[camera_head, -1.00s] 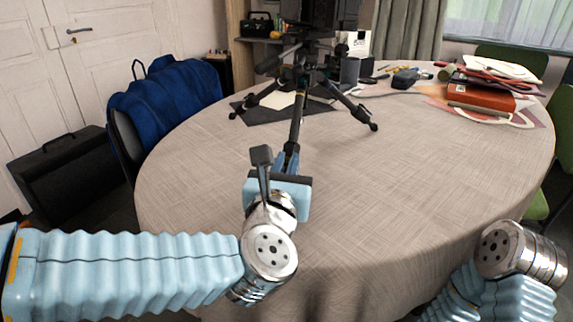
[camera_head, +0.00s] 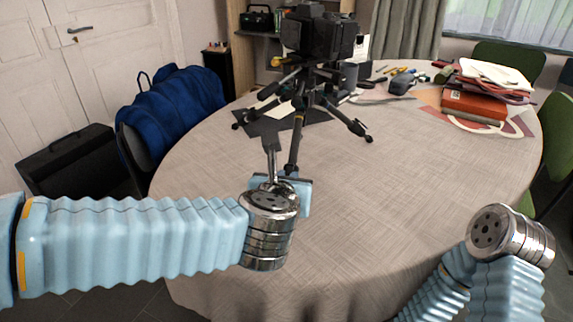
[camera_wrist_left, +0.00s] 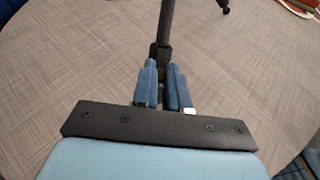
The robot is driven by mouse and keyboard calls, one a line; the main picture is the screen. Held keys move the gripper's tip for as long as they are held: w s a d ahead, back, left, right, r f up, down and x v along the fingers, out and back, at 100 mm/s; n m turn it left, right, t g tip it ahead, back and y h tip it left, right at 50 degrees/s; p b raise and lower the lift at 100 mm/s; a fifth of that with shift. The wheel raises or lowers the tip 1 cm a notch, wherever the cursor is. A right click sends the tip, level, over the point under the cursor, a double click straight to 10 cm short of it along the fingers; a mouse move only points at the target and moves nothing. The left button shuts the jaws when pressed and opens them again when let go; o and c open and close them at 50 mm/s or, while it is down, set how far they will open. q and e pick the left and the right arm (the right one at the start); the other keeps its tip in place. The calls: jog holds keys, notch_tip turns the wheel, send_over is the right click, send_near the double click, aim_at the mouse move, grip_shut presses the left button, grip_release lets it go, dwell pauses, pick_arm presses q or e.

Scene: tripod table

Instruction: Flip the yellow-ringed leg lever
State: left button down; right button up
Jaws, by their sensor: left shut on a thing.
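A black tripod (camera_head: 312,88) with a camera (camera_head: 318,33) on top stands upright on the table. Its front leg (camera_head: 296,140) slants down toward me; the leg also shows in the left wrist view (camera_wrist_left: 166,22). My left gripper (camera_head: 291,172) is at the low end of this leg. The lever itself is mostly hidden between the fingers. My right wrist shows at the lower right, but its gripper is out of view.
The round table (camera_head: 400,190) has a wide bare area right of the leg. Red books and papers (camera_head: 475,103) lie at the back right. A dark mat (camera_head: 265,125) lies under the tripod. A blue bag (camera_head: 175,105) sits on a chair at the left.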

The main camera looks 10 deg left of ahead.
pick_arm(q)
jog(key=shift+w+r+g, duration=0.1)
jog(key=shift+r+g, duration=0.45)
jog(key=shift+g, duration=0.45)
jog(key=c, duration=1.1)
grip_release()
jog(key=shift+c, duration=0.2)
jog(key=v, duration=1.3)
jog(key=shift+s+r, duration=0.25)
jog(key=shift+r, duration=0.1)
jog(key=shift+d, duration=0.1)
